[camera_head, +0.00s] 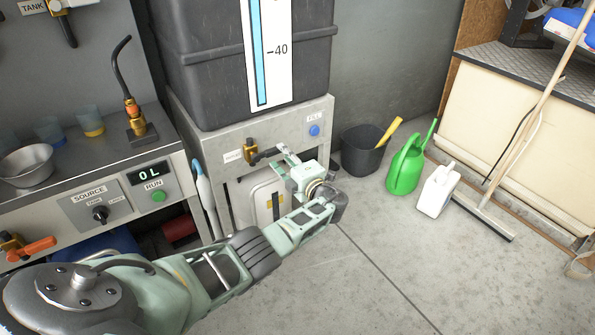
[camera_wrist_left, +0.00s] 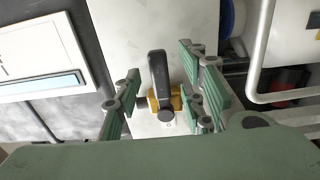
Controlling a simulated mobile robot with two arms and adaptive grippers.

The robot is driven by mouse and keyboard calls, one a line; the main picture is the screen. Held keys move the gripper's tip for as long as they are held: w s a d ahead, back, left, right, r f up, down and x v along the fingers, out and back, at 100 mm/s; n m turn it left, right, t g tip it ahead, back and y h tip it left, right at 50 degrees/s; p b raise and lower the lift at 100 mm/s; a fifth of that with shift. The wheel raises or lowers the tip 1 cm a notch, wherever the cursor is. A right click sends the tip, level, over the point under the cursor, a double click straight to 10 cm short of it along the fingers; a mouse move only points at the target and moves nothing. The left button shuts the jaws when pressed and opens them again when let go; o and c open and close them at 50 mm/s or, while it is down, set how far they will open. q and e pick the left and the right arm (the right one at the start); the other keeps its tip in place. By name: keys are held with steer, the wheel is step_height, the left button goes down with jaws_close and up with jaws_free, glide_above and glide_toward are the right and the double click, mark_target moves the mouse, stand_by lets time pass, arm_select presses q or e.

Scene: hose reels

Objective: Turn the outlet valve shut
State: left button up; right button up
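The outlet valve (camera_head: 251,150) has a brass body and a black lever. It sits on the front of the grey stand (camera_head: 210,130) under the dark tank (camera_head: 200,60). My left gripper (camera_head: 284,154) is just right of the valve, by the lever's end. In the left wrist view the valve's black lever (camera_wrist_left: 158,72) and brass body show between the spread green-padded fingers of my left gripper (camera_wrist_left: 160,95). The fingers stand on either side with gaps, so it is open. The small label beside the valve is too small to read. My right gripper is not in view.
A blue FILL button (camera_head: 314,130) is on the stand to the right. A bench with a SOURCE panel (camera_head: 97,205) stands at the left. The floor in front is clear.

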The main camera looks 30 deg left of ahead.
arm_select(q)
steer(key=v, duration=0.8)
steer(key=shift+a, duration=0.1)
